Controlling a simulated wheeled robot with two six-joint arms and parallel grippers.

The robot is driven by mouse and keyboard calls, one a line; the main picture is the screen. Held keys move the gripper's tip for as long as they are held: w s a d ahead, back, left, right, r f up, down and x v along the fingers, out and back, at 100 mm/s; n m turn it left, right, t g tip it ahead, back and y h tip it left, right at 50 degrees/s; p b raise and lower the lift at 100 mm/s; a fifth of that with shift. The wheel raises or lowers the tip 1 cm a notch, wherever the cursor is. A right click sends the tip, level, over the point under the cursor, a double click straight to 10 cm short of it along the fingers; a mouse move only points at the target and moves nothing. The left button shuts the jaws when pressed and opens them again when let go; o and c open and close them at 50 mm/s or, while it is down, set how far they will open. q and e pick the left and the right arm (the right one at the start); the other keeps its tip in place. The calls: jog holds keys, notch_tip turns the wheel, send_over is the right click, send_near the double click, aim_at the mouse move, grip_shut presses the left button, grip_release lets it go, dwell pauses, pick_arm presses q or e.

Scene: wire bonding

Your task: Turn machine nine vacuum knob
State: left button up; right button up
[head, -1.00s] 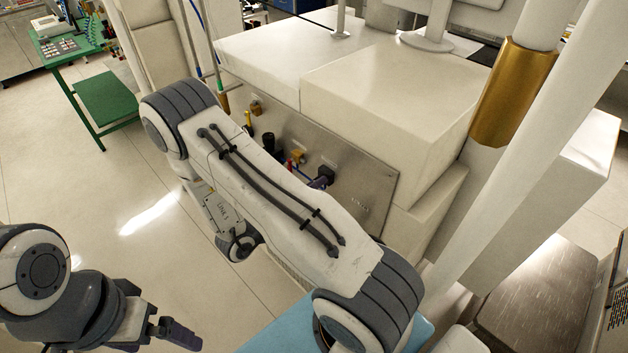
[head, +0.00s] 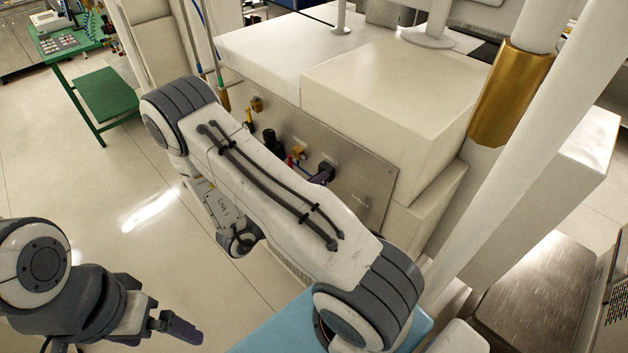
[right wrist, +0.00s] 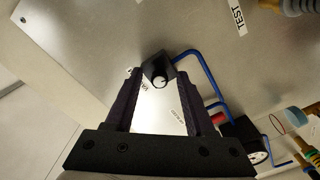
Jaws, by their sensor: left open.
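The machine's grey front panel (head: 365,200) carries several fittings, and part of it is behind my right arm. A dark knob (head: 327,169) sits towards the panel's right. My left gripper (head: 180,327) is open and empty, low at the left, away from the machine.
Blue tubing (right wrist: 205,75) bends beside the right finger. A black fitting (head: 269,139) and brass fittings (head: 256,104) lie further left on the panel. A green table (head: 105,93) stands far left; the floor between is clear.

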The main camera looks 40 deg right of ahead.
jog(key=shift+a, duration=0.15)
jog(key=a+b, duration=0.4)
jog(key=a, duration=0.6)
jog(key=shift+s, duration=0.4)
